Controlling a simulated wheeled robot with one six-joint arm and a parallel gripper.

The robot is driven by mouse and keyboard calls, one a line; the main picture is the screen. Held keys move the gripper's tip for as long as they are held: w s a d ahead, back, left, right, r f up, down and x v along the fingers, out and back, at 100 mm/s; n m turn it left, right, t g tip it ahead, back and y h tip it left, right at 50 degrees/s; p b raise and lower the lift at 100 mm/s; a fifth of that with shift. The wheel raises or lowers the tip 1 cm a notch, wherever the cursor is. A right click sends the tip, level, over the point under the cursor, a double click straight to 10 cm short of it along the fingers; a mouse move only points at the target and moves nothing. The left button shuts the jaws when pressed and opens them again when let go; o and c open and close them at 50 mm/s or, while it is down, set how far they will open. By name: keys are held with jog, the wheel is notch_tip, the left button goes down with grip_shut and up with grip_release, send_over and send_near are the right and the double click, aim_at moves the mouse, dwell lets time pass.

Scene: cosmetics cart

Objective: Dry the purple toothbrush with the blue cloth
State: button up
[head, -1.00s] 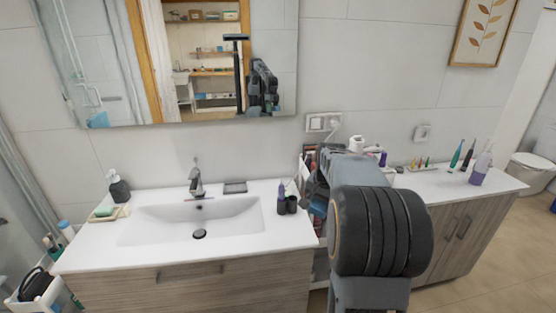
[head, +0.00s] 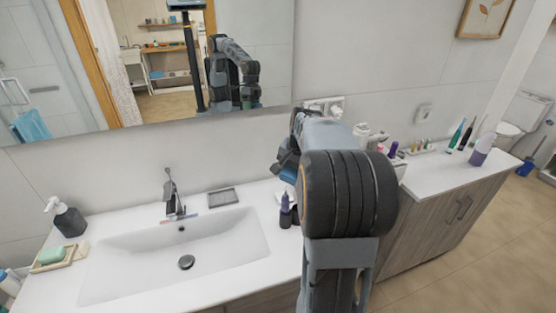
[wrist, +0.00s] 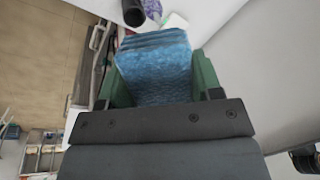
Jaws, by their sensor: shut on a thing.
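The blue cloth (wrist: 155,65) is folded between the green fingers of my gripper (wrist: 162,85) in the wrist view. The fingers press on its two sides. In the head view my arm hides most of the gripper, and only a small blue patch of the cloth (head: 288,175) shows at the arm's left. A thin purplish stick (head: 179,218), which looks like the toothbrush, lies on the rear rim of the sink by the faucet. It is too small to see its bristles. My gripper is to the right of it, apart from it.
The white sink (head: 130,262) has a faucet (head: 172,195), a dark soap dish (head: 222,197) and a soap dispenser (head: 67,218) around it. Dark bottles (head: 287,212) stand right of the basin, near my arm. A side counter (head: 425,178) holds several bottles.

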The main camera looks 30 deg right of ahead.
jog(key=shift+w+d+f, duration=0.1)
jog(key=shift+w+f, duration=0.15)
jog(key=shift+w, duration=0.15)
jog(key=shift+a+f+b, duration=0.2)
jog(key=shift+f+b, duration=1)
jog(key=shift+s+b+x, duration=0.15)
jog(key=shift+b+x, duration=0.45)
jog(key=shift+x, duration=0.1)
jog(key=shift+s+b+x, duration=0.15)
jog(key=shift+b+x, duration=0.4)
jog(key=shift+x, duration=0.15)
jog(key=shift+f+b, duration=0.45)
jog(key=shift+f, duration=0.3)
